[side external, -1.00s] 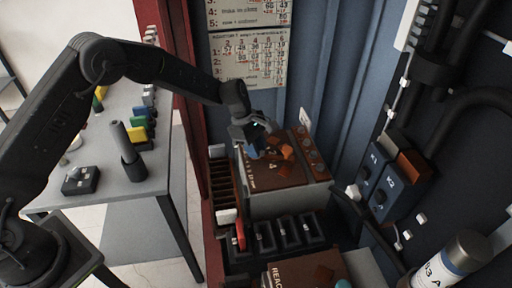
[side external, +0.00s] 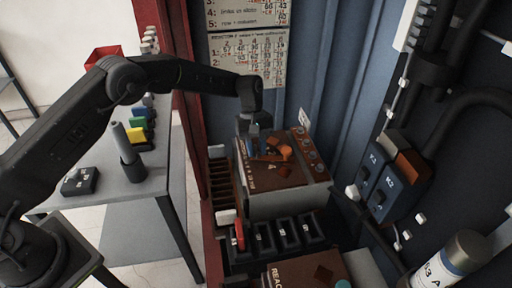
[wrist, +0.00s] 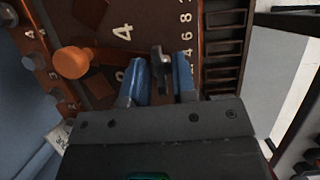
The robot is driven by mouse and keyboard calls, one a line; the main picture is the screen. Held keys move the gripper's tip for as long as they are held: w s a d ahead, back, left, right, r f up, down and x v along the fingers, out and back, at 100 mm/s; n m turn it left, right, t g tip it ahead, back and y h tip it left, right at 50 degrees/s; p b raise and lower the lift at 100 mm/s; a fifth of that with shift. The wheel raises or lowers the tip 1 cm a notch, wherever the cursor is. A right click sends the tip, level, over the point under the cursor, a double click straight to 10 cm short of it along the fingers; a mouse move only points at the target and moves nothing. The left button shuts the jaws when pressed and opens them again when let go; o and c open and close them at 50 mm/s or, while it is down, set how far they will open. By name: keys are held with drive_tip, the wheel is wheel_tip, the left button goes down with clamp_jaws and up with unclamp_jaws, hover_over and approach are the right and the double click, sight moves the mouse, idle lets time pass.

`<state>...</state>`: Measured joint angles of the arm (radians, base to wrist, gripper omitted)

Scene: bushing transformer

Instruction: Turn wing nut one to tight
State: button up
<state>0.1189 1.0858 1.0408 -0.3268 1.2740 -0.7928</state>
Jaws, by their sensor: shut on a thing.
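My gripper (side external: 252,147) points down over the brown top panel (side external: 285,180) of the box at the back of the cabinet. In the wrist view, the blue fingertips (wrist: 161,80) of my gripper stand on either side of a dark grey upright piece (wrist: 160,58), which looks like a wing nut. My gripper is shut on it. The lower part of the piece and its thread are hidden. An orange knob (wrist: 72,62) stands on the panel to the left of the fingers, near a printed 4. It also shows in the side view (side external: 285,151), right of the fingers.
A slotted rack (side external: 220,182) runs along the panel's left side. A row of black switches (side external: 285,235) lies in front. A blue-grey corrugated wall rises close behind. A grey table (side external: 150,180) with small coloured blocks stands at left, outside the red post.

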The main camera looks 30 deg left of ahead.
idle(0.4)
drive_tip(key=o, duration=0.6)
drive_tip(key=v, duration=1.4)
drive_tip(key=shift+d, duration=0.15)
